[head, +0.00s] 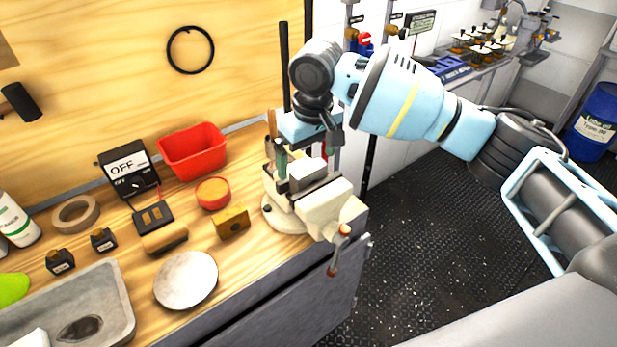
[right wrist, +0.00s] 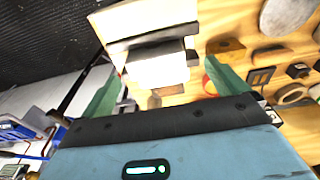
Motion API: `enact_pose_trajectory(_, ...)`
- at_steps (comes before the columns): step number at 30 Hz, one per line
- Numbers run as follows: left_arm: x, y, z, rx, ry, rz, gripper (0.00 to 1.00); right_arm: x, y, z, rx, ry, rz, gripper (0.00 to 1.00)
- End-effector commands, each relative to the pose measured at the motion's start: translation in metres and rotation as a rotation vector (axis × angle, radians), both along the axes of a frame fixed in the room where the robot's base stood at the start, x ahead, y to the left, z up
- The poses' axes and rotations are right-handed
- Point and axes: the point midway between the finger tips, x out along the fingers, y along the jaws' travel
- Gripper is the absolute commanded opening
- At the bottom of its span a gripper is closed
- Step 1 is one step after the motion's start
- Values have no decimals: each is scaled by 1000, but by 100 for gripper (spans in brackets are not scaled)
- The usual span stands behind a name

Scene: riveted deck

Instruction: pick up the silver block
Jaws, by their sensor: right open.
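The silver block (head: 307,174) sits between the jaws of a cream bench vise (head: 325,208) at the right end of the wooden workbench. In the right wrist view the block (right wrist: 158,66) shows pale, in front of the dark vise jaws. My right gripper (head: 302,158) points down just above and behind the block, in the head view. Its green fingers are open, and in the right wrist view (right wrist: 166,88) they stand apart on either side of the block. I cannot tell whether they touch it. My left gripper is not in view.
A red bin (head: 193,150), a small red round container (head: 213,193), a brass-coloured block (head: 231,222) and a pale round plate (head: 186,279) stand left of the vise. A grey tray (head: 112,290) lies at the front left. Dark deck floor is open to the right.

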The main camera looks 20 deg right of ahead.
Motion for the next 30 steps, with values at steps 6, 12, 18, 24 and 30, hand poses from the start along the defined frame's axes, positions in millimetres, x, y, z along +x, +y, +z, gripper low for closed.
enact_pose_trajectory(6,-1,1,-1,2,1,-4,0,3,-4,-33,-2,5,0,98)
enact_pose_trajectory(12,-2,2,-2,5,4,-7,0,4,-4,-45,-2,2,0,98)
enact_pose_trajectory(18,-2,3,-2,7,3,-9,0,4,-4,-44,-2,2,0,98)
enact_pose_trajectory(24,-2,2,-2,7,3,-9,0,4,-3,-44,-2,2,0,72)
enact_pose_trajectory(30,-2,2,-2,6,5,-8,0,4,-3,-44,-1,2,0,46)
